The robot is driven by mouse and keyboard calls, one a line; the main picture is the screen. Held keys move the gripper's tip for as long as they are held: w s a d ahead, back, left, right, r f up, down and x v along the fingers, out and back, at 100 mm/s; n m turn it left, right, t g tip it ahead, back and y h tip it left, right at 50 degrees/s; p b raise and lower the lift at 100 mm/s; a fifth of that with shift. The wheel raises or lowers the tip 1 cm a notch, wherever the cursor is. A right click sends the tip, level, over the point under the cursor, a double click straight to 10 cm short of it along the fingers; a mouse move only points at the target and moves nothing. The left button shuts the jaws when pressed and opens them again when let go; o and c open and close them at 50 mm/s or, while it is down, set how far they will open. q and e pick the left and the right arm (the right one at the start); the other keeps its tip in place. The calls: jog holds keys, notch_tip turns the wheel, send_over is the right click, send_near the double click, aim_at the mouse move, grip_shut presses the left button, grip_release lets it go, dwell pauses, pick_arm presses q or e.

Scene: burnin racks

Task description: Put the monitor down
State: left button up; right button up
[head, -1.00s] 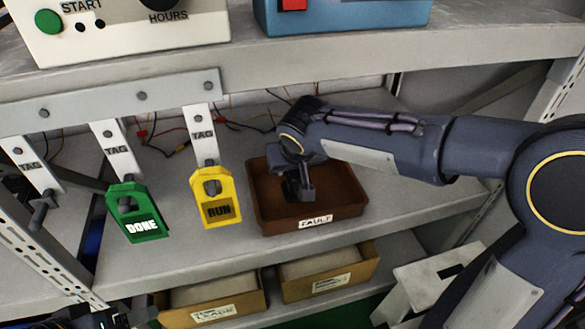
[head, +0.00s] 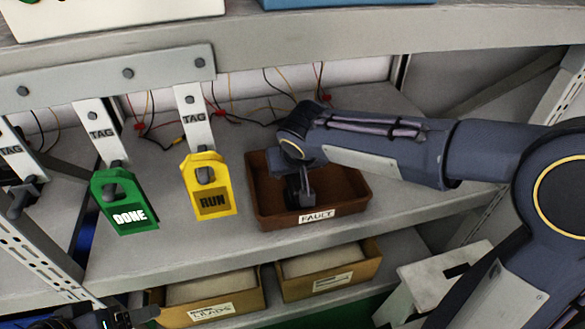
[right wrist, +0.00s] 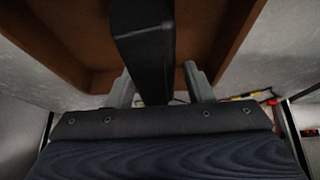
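The monitor (right wrist: 148,55) appears to be the black, narrow object in the right wrist view, inside a brown tray. In the head view a dark shape (head: 293,192) low in the red-brown FAULT tray (head: 345,212) may be the same object, mostly hidden by my gripper. My right gripper (head: 306,196) reaches down into this tray. In the right wrist view its two grey fingers (right wrist: 160,85) stand apart on either side of the black object, with a visible gap at the right finger. My left gripper (head: 115,318) is only partly in view at the bottom left edge.
Green DONE (head: 125,205) and yellow RUN (head: 210,190) tags hang left of the tray. Loose wires (head: 240,118) lie at the shelf's back. Two labelled cardboard boxes (head: 212,300) sit below. An upper shelf edge (head: 300,45) overhangs; bare shelf surface surrounds the tray.

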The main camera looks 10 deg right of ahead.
jog(key=shift+o, duration=1)
jog(key=shift+r, duration=0.25)
jog(key=p+v, duration=0.4)
jog(key=v, duration=0.8)
jog(key=shift+r, duration=0.4)
